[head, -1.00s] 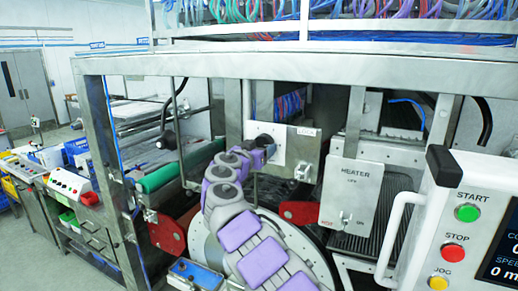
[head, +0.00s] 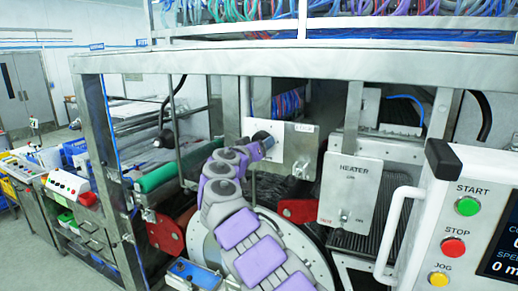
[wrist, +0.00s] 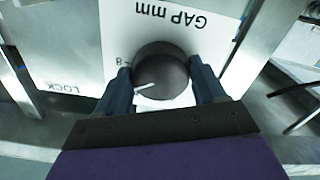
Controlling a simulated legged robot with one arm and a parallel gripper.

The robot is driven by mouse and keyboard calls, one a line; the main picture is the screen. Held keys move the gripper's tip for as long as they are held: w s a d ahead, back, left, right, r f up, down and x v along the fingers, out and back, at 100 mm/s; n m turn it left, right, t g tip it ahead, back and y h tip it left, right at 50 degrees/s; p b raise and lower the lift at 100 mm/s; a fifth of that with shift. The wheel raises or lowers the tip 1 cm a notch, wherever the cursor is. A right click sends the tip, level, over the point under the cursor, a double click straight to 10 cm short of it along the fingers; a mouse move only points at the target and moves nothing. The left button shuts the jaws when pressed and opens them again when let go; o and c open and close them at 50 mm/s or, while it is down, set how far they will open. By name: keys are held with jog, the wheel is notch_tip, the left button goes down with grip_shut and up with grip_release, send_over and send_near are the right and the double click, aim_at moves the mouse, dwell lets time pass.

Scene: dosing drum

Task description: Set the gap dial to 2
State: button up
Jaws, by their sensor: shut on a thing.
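The gap dial is a dark round knob (wrist: 161,72) on a white plate marked "GAP mm", which appears upside down in the wrist view. Its white pointer line points left and slightly down in that view, and a figure that looks like 8 is printed left of the knob. My gripper (wrist: 164,82) has one finger on each side of the knob and is shut on it. In the head view my gripper (head: 264,140) is at the white dial plate (head: 278,152), and its fingers hide most of the knob. The other scale figures cannot be read.
A "LOCK" label (wrist: 62,88) is left of the dial in the wrist view. The heater panel (head: 350,188) stands right of the dial, and the large drum (head: 303,240) lies below. The control box (head: 455,220) with START, STOP and JOG buttons is at the near right.

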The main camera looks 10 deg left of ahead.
jog(key=n+p, duration=0.8)
jog(key=n, duration=0.7)
jog(key=n+p, duration=0.8)
jog(key=n, duration=0.8)
jog(key=shift+s+a+n+p, duration=0.15)
jog(key=shift+a+n+p, duration=0.05)
jog(key=shift+n+p, duration=0.1)
jog(key=shift+r, duration=0.1)
jog(key=shift+r, duration=0.15)
